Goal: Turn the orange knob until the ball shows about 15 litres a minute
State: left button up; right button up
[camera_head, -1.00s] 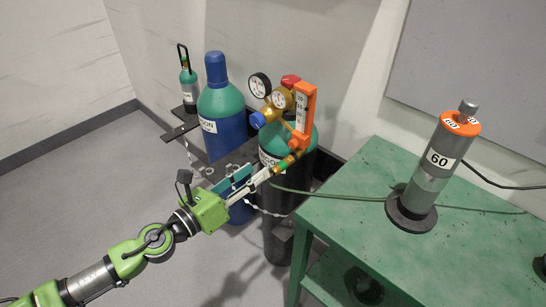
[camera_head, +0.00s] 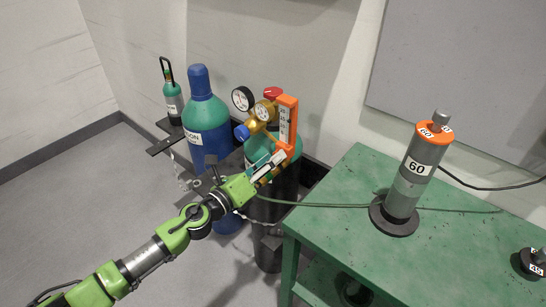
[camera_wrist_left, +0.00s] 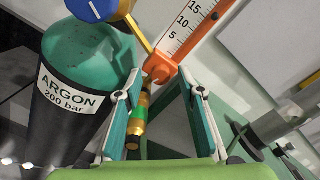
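The orange flowmeter (camera_head: 287,122) stands upright on the brass regulator of a green-topped argon cylinder (camera_head: 262,146). In the left wrist view its white scale (camera_wrist_left: 190,22) reads 5, 10 and 15; I cannot make out the ball. The orange knob (camera_wrist_left: 160,68) is at the flowmeter's lower end, above a green and gold hose fitting (camera_wrist_left: 138,122). My left gripper (camera_head: 275,164) is just below the flowmeter. In the left wrist view its fingers (camera_wrist_left: 160,82) are spread, one on each side of the knob and fitting. Contact cannot be told. My right gripper is not in view.
A blue regulator knob (camera_head: 241,132) and round gauges (camera_head: 243,98) sit left of the flowmeter. Blue-green cylinders (camera_head: 207,125) stand behind my left arm. A green table (camera_head: 345,225) with a grey cylinder marked 60 (camera_head: 412,175) is at the right. A green hose crosses to the table.

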pick_arm(q)
jog(key=shift+w+d, duration=0.35)
jog(key=shift+w, duration=0.15)
grip_shut()
jog(key=shift+n, duration=0.8)
grip_release()
jog(key=shift+s+a, duration=0.1)
jog(key=v, duration=1.1)
jog(key=shift+s+a, duration=0.2)
jog(key=shift+s, duration=0.1)
